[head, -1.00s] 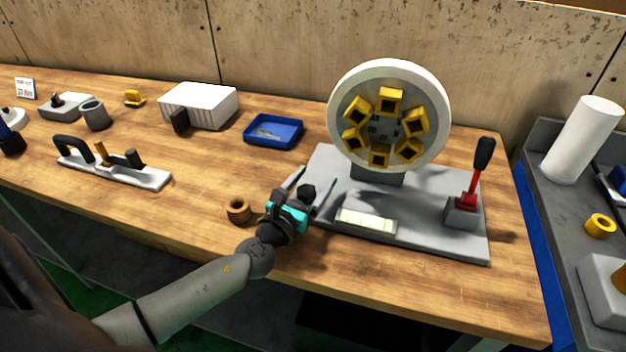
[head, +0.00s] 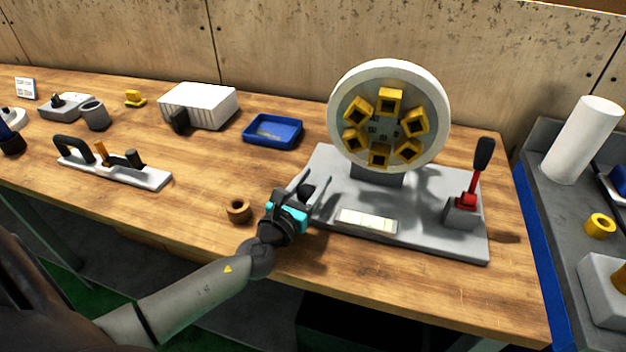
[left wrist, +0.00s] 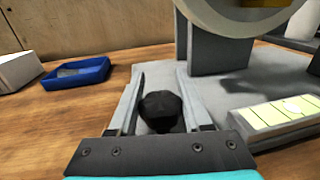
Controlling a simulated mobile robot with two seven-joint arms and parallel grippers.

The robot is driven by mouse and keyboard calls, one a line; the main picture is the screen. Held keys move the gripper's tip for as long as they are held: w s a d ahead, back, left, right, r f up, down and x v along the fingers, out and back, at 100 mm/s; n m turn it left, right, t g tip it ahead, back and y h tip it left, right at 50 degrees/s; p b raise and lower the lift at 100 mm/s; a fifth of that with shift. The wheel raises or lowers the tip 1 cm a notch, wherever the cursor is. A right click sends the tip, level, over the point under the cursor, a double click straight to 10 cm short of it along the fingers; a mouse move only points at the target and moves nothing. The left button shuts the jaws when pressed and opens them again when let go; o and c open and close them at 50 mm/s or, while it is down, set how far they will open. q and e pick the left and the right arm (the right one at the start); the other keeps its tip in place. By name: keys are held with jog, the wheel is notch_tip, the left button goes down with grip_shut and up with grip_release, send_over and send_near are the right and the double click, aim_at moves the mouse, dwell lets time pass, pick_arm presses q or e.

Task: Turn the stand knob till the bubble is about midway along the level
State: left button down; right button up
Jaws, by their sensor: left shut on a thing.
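The grey stand (head: 430,238) carries a white-rimmed wheel with yellow blocks. Its black knob (left wrist: 160,110) is at the stand's left front corner, between the two fingers of my left gripper (left wrist: 162,98). In the head view my left gripper (head: 312,185) is shut on this knob and partly hides it. The level (head: 352,217) lies on the stand's front edge, right of the gripper; it also shows in the left wrist view (left wrist: 262,120). Its pale bubble (left wrist: 292,108) appears near the middle of the yellowish strip, but its exact place is hard to read. My right gripper is out of view.
A brown ring (head: 238,211) stands close to the left of my gripper. A blue tray (head: 273,131) lies behind it. A red lever with a black grip (head: 475,180) rises at the stand's right.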

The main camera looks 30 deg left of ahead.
pick_arm(q)
jog(key=n+y+p, duration=0.2)
jog(key=y, duration=0.1)
jog(key=shift+a+r+g, duration=0.2)
jog(key=shift+g, duration=0.1)
jog(key=y, duration=0.1)
jog(key=n+y+p, duration=0.1)
jog(key=shift+s+a+f+n+g+y, duration=0.1)
jog(key=shift+a+n+g+y, duration=0.1)
jog(key=shift+n+g+y, duration=0.15)
jog(key=shift+s+a+n+g+y, duration=0.1)
jog(key=shift+a+n+g+y, duration=0.15)
jog(key=shift+n+g+y, duration=0.4)
jog(key=shift+c, duration=1.7)
grip_release()
jog(key=shift+f, duration=0.1)
jog(key=v, duration=1.5)
jog(key=shift+s+d+f+p, duration=0.1)
jog(key=shift+s+f+p, duration=0.05)
jog(key=shift+f+p, duration=0.2)
